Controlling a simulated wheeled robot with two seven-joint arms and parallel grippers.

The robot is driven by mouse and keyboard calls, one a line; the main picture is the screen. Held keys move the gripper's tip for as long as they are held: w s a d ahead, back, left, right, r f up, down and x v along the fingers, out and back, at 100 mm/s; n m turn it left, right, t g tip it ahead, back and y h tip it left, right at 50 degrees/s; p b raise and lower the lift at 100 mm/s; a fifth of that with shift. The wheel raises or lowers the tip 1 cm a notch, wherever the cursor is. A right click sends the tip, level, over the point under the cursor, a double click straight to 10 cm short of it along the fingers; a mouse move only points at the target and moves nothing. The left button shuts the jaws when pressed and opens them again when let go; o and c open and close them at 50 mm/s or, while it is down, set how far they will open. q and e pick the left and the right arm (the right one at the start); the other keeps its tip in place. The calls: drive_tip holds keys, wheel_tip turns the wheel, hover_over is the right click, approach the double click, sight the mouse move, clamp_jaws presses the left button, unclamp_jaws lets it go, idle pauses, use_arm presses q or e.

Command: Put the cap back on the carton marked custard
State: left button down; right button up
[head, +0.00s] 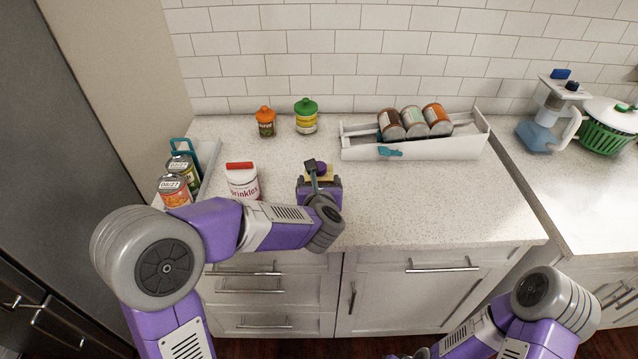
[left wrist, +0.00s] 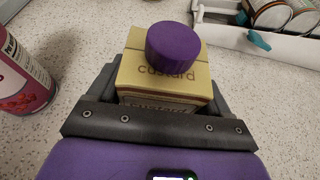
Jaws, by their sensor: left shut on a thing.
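The yellow carton marked custard (left wrist: 150,85) stands between the grey fingers of my left gripper (left wrist: 160,88), which is shut on it. The carton (head: 327,179) also shows in the head view near the counter's front, mostly hidden by my gripper (head: 319,182). A purple cap (left wrist: 172,45) sits on top of the carton, and shows small in the head view (head: 321,169). I cannot tell whether the cap is fully seated. My right arm is low at the bottom right, off the counter, and its gripper is outside the view.
A red-lidded sprinkles jar (head: 242,182) stands just left of the carton. Orange-lidded (head: 265,124) and green-lidded (head: 306,118) jars stand behind. A white tray (head: 432,151) holds three cans; another rack (head: 208,166) with cans is at left. The counter front right is clear.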

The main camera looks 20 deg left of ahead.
use_arm(q)
drive_tip(key=shift+c, duration=1.9)
unclamp_jaws()
drive_tip(key=shift+f, duration=0.15)
drive_tip(key=o, duration=0.4)
drive_tip(key=shift+s+r, duration=0.1)
drive_tip(key=shift+r, duration=0.2)
drive_tip(key=p+v, duration=0.2)
drive_tip(key=v, duration=1)
drive_tip(key=shift+f, duration=0.1)
